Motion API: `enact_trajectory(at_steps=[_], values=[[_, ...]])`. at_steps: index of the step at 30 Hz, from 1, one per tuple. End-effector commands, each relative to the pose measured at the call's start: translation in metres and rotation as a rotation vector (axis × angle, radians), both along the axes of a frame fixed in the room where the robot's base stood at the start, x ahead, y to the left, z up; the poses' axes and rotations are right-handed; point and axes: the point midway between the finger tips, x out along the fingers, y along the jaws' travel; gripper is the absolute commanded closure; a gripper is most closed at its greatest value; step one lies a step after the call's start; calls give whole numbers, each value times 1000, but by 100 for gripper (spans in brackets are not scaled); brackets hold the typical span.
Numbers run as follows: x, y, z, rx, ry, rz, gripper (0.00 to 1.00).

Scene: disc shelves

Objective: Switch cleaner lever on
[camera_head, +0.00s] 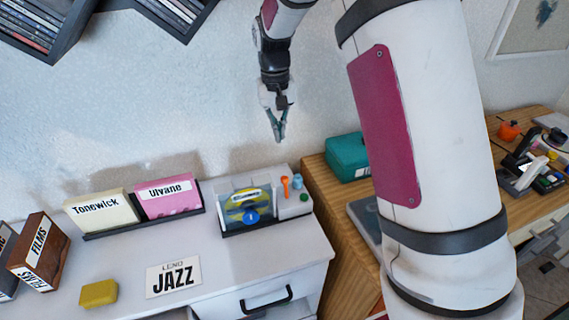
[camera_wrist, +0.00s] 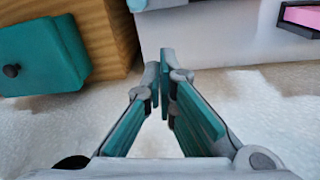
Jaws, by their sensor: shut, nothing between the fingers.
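The cleaner (camera_head: 292,209) is a small grey machine with a clear front, at the right end of the white cabinet top. A disc with a yellow and blue face shows inside it, and a blue round part (camera_head: 251,217) is on its front. A small orange lever (camera_head: 285,187) stands on its right part, beside a light-blue piece (camera_head: 297,182) and a green button (camera_head: 304,197). My gripper (camera_head: 278,138) is shut and empty, pointing down above the cleaner, apart from it. Its closed fingers also show in the wrist view (camera_wrist: 164,62), where I cannot make out the lever.
A cream Tonewick box (camera_head: 101,210) and pink Ulvane box (camera_head: 168,197) stand left of the cleaner. A JAZZ card (camera_head: 173,278) and yellow block (camera_head: 98,293) lie in front. A teal box (camera_head: 347,156) sits on the wooden table at right. Dark shelves hang upper left.

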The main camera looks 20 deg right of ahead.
Motion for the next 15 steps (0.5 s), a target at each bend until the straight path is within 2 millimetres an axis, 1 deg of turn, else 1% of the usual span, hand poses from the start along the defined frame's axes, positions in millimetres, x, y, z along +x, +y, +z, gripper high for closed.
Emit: enact_trajectory(at_steps=[5,8,11,15], values=[[0,0,-2,0,1,0,100],[-1,-1,-11,-1,3,0,100],[-1,-2,-25,0,4,0,100],[-1,-3,-53,0,5,0,100]])
